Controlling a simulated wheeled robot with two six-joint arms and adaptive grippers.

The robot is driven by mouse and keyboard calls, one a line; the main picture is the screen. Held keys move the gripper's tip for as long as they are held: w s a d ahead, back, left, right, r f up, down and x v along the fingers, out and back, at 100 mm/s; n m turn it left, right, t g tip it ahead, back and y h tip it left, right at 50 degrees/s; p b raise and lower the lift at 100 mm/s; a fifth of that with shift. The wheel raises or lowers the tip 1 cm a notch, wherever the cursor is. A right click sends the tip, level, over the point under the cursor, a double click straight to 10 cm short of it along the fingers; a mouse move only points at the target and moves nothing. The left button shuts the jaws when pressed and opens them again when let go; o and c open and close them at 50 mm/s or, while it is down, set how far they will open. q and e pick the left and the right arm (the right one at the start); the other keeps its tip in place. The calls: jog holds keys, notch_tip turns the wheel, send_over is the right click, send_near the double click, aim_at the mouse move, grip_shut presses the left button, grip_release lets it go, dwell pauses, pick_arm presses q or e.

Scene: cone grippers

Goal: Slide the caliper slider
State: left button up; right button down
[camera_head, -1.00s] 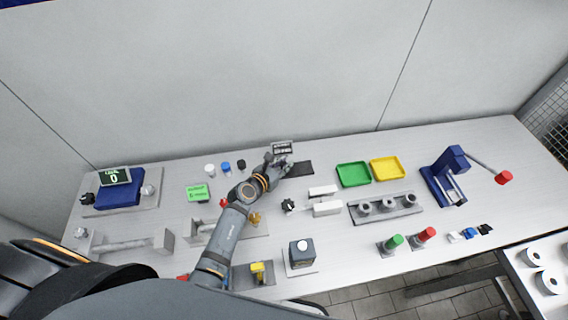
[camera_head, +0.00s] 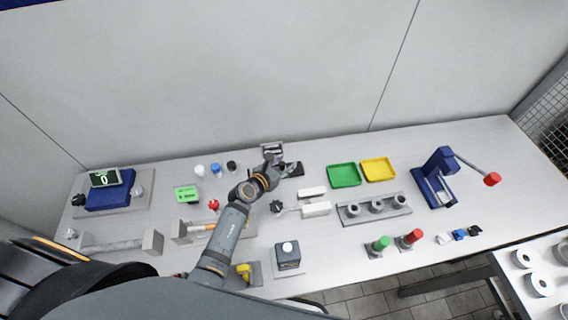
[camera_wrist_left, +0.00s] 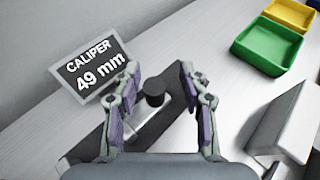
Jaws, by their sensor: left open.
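The caliper display (camera_wrist_left: 92,70) reads "CALIPER 49 mm" in the left wrist view; it also stands at the back of the table in the head view (camera_head: 272,149). In front of it lies the dark caliper base (camera_wrist_left: 90,152) with a light metal slider (camera_wrist_left: 148,122) and a black round knob (camera_wrist_left: 154,92). My left gripper (camera_wrist_left: 156,88) is open, with one finger on each side of the knob. I see gaps between the knob and both fingers. In the head view the left gripper (camera_head: 280,165) hides most of the caliper. My right gripper is not in view.
A green tray (camera_head: 344,175) and a yellow tray (camera_head: 378,169) lie to the right. White blocks (camera_head: 316,209) and a grey holder with posts (camera_head: 374,208) stand nearer the front. A blue press (camera_head: 436,178) is farther right. Small caps (camera_head: 215,169) stand left of the caliper.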

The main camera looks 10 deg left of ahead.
pick_arm(q)
jog(key=shift+s+a, duration=0.1)
jog(key=shift+a, duration=0.1)
jog(key=v, duration=1.1)
jog(key=shift+s+r, duration=0.2)
jog(key=shift+s, duration=0.15)
